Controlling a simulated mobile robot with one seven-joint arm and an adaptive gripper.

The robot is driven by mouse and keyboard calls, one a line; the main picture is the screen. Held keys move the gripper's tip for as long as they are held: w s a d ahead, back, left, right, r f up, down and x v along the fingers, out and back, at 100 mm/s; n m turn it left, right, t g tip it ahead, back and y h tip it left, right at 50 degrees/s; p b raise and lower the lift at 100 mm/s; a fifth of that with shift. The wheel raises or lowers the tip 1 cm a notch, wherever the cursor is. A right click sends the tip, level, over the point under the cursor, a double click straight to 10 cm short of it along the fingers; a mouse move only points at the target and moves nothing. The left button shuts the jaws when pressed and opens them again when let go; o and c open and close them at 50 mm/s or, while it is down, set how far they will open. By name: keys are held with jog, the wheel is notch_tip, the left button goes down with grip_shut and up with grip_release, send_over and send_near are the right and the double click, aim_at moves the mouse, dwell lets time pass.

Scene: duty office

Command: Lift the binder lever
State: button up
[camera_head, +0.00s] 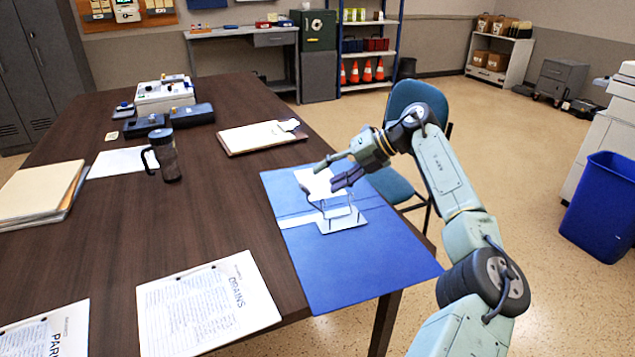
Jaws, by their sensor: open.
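A blue binder (372,263) lies open and flat on the right end of the brown table, with a white strip across its spine. A metal ring mechanism on a plate (343,222) sits near its middle, with thin wire arches standing up. My gripper (333,175) is open above the mechanism, its fingers pointing left and down. A white piece (318,182) shows behind the fingers; whether it is paper or part of the binder I cannot tell. The lever itself is too small to make out, and the fingers partly cover that area. Contact cannot be told.
The brown table (225,200) holds a clipboard (262,136), a dark mug (164,155), folders (40,193) and printed sheets (207,305). A blue chair (417,100) stands behind my arm. A blue bin (603,207) stands at right. Table space left of the binder is clear.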

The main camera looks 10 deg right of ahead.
jog(key=v, duration=0.6)
jog(key=shift+d+r, duration=0.3)
jog(key=shift+s, duration=0.1)
